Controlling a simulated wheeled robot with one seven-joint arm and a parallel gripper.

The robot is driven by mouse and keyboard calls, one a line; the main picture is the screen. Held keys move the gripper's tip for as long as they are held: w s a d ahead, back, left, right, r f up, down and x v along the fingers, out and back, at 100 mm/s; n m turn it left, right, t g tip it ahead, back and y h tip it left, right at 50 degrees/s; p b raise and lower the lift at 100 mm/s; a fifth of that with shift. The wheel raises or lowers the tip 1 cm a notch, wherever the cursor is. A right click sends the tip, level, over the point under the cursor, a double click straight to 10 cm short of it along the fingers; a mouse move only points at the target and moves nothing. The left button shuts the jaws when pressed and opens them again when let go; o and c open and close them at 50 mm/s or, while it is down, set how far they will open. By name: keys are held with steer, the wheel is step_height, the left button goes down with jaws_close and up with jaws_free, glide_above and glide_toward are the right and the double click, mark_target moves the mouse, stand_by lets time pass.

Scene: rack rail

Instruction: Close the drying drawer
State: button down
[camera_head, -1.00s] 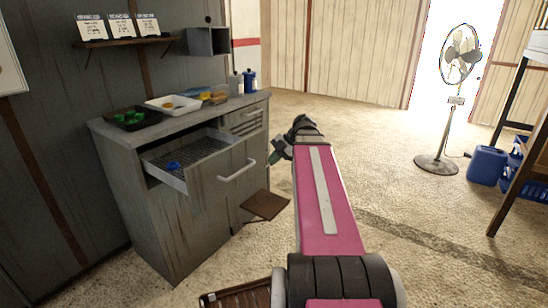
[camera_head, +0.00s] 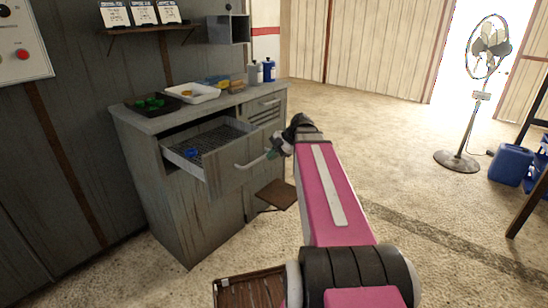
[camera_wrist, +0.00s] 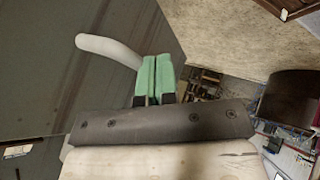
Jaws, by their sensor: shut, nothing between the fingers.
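The drying drawer stands open from the grey cabinet, its front panel (camera_head: 226,178) toward me. It has a mesh floor with a small blue item (camera_head: 191,152) on it. A pale curved handle (camera_head: 248,165) is on the drawer front, and it also shows in the wrist view (camera_wrist: 105,46). My gripper (camera_head: 274,153) is at the right end of the handle in the head view. In the wrist view its green fingers (camera_wrist: 155,76) are together, close beside the handle, with nothing between them. I cannot tell whether they touch the handle or drawer front.
The cabinet top (camera_head: 160,121) holds a black tray (camera_head: 134,107) with green items, a white tray (camera_head: 190,94) and bottles. A brown panel (camera_head: 277,194) juts out low beside the cabinet. A fan (camera_head: 459,160) and a blue can (camera_head: 510,166) stand right. Floor between is open.

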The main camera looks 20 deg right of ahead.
mark_target(217, 142)
steer(key=w+a, duration=0.6)
steer(key=w, duration=0.2)
steer(key=w+a, duration=0.5)
steer(key=w, duration=0.3)
steer(key=w+a, duration=0.6)
steer(key=w, duration=0.2)
steer(key=shift+w+a, duration=0.15)
steer(key=shift+a, duration=0.15)
steer(key=shift+w+r, duration=0.1)
